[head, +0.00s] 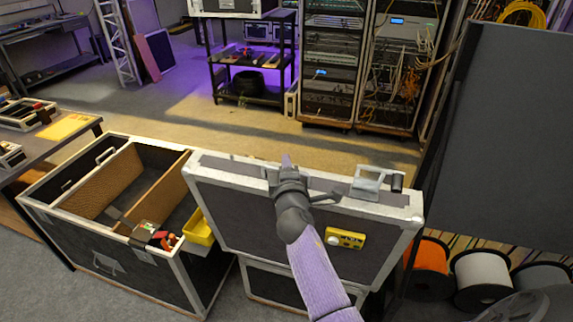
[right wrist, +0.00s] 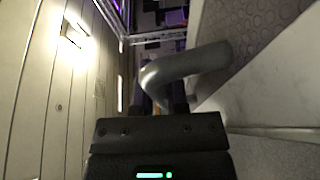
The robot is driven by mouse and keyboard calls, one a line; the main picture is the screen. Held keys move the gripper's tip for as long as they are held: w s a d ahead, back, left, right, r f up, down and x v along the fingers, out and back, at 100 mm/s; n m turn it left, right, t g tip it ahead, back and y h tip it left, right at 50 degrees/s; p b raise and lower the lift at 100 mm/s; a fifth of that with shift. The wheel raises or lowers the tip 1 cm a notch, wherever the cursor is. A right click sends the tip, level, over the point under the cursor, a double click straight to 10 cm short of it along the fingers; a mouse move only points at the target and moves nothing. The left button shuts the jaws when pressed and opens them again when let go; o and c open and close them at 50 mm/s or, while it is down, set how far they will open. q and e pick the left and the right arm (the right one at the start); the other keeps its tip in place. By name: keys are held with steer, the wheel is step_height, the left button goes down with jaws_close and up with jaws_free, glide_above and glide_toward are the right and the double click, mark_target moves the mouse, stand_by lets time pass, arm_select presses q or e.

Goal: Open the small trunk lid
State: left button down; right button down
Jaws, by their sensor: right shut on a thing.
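The small trunk's lid (head: 232,215) appears as a dark panel with pale metal edges at the centre of the head view. It looks raised and tilted, its broad face toward me. A dark case body (head: 265,284) shows partly below it; the hinge line is hidden. My right gripper (head: 287,176) is at the panel's upper edge, shut on a grey bent handle bar. That bar (right wrist: 185,66) runs in front of the jaws in the right wrist view. A metal latch or handle (head: 370,183) sits to the right on the same edge. My left gripper is not in view.
An open large trunk (head: 62,222) with compartments stands close on the left, a yellow bin (head: 200,228) at its right side. A yellow device (head: 345,238) is on the panel's face. Cable reels (head: 480,275) and a dark upright panel (head: 510,130) stand right. Floor behind is clear.

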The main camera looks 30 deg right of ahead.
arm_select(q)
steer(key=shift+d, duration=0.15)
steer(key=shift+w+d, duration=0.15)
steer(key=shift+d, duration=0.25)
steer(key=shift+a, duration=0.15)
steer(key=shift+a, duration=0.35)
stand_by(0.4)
